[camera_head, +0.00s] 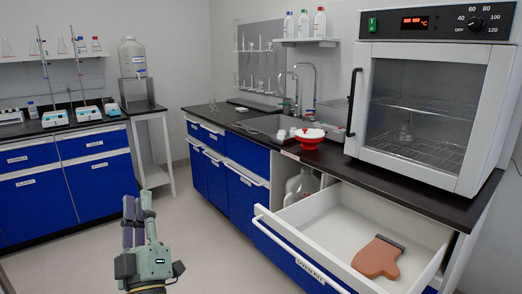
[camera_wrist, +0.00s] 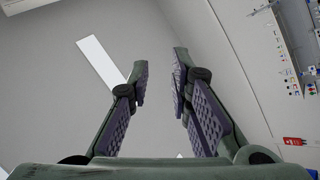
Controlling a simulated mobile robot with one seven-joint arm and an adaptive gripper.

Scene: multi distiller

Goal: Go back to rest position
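My gripper (camera_head: 137,212) points upward at the lower left of the head view, apart from the counters and over bare floor. In the wrist view my gripper (camera_wrist: 160,85) shows two padded fingers with a clear gap between them. Nothing is held between them. Behind the fingers are a plain wall or ceiling and a bright light strip (camera_wrist: 103,62).
An open white drawer (camera_head: 345,232) juts out at the lower right, with an orange mitt (camera_head: 377,257) inside. An oven (camera_head: 432,105) and a red bowl (camera_head: 309,140) stand on the dark counter (camera_head: 240,124). Blue cabinets (camera_head: 40,205) stand left. The floor between is clear.

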